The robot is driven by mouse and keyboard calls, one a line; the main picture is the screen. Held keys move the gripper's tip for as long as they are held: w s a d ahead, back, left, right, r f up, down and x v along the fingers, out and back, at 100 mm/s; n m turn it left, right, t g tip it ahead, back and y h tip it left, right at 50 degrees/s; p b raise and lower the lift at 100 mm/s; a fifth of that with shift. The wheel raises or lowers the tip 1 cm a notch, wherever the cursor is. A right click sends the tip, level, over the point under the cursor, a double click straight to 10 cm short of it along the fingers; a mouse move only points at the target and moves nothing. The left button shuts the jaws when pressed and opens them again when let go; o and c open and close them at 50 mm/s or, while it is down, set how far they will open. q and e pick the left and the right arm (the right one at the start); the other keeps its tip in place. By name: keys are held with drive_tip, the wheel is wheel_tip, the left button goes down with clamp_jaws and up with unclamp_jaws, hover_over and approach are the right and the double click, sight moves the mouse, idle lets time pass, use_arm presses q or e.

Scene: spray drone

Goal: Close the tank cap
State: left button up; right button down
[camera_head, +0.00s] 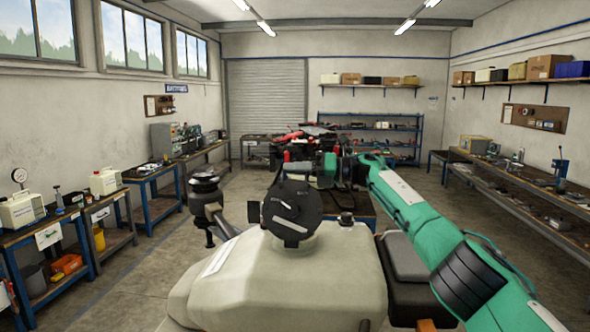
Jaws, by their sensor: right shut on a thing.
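The spray drone's pale tank (300,283) fills the lower middle of the head view. The black round tank cap (291,211) is at the neck on top of the tank, tilted with its broad face toward me. I cannot tell whether it is seated on the neck. My green right arm comes in from the lower right and bends behind the tank toward the cap. My right gripper (322,183) is at the cap's far right side, shut on it; its fingers are mostly hidden behind the cap. My left gripper is not in view.
A black drone motor (206,190) on an arm stands left of the tank. Workbenches line the left wall, with a white canister (105,181) on one. A long bench (530,190) runs along the right wall. The floor beside the tank is free at left.

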idle(0.4)
drive_tip(key=c, duration=1.5)
unclamp_jaws()
drive_tip(key=shift+d+f, duration=0.1)
drive_tip(key=shift+d, duration=0.15)
drive_tip(key=s+d+b, duration=0.2)
drive_tip(key=d+b, duration=0.5)
drive_tip(key=d, duration=0.6)
drive_tip(key=shift+s, duration=0.4)
